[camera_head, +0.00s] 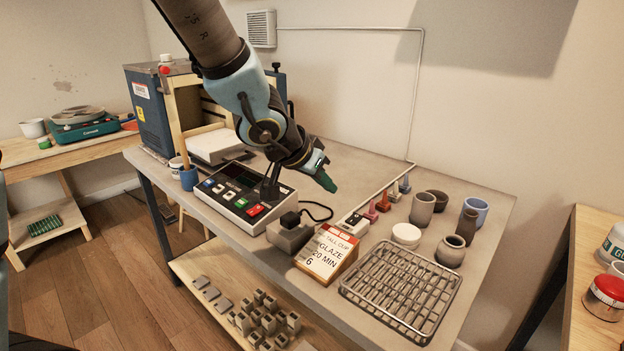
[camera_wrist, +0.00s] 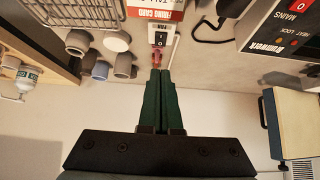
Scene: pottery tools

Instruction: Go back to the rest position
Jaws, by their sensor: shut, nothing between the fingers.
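My gripper (camera_head: 326,181) hangs in the air above the middle of the grey table (camera_head: 345,160), its green fingers pointing down and to the right. In the wrist view the two green fingers (camera_wrist: 160,78) lie close together, with nothing between them. The gripper is shut and empty, apart from the things on the table. Small red and blue pieces (camera_head: 383,200) stand to the right of the gripper.
A wire rack (camera_head: 402,290), a firing card (camera_head: 327,254) and several pots, including a round grey one (camera_head: 451,250), fill the table's right half. A blue kiln (camera_head: 152,108) stands at the left. A side table (camera_head: 590,290) with jars is at the far right. Air above the pots is clear.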

